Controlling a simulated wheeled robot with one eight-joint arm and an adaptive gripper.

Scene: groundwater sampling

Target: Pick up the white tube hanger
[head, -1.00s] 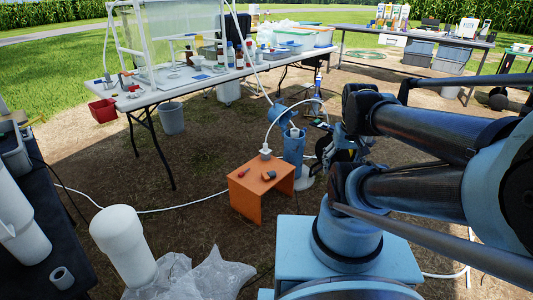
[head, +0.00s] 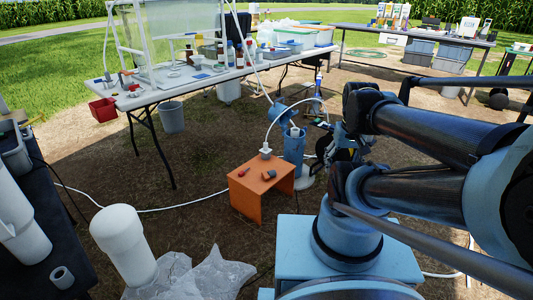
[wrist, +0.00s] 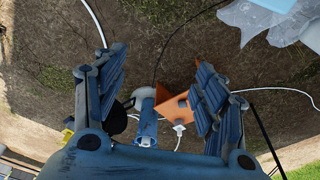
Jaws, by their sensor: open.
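My gripper (wrist: 162,62) is open in the wrist view, its two blue fingers wide apart with nothing held between them. Beyond the fingers are a blue upright casing (wrist: 149,128) and an orange stool (wrist: 178,104). A small white fitting (wrist: 179,127) with a white tube shows by the stool. In the head view a white fitting (head: 265,152) stands on the stool (head: 248,193), and a white tube arches from it to the blue casing (head: 294,150). A small white piece (head: 295,132) sits at the casing's top. I cannot tell which white piece is the tube hanger.
A red-handled tool (head: 243,172) and a dark-and-orange item (head: 269,175) lie on the stool. A long table (head: 150,98) with bottles stands behind. A white pipe (head: 125,245) and clear plastic sheet (head: 205,275) are at front left. Bare ground lies left of the stool.

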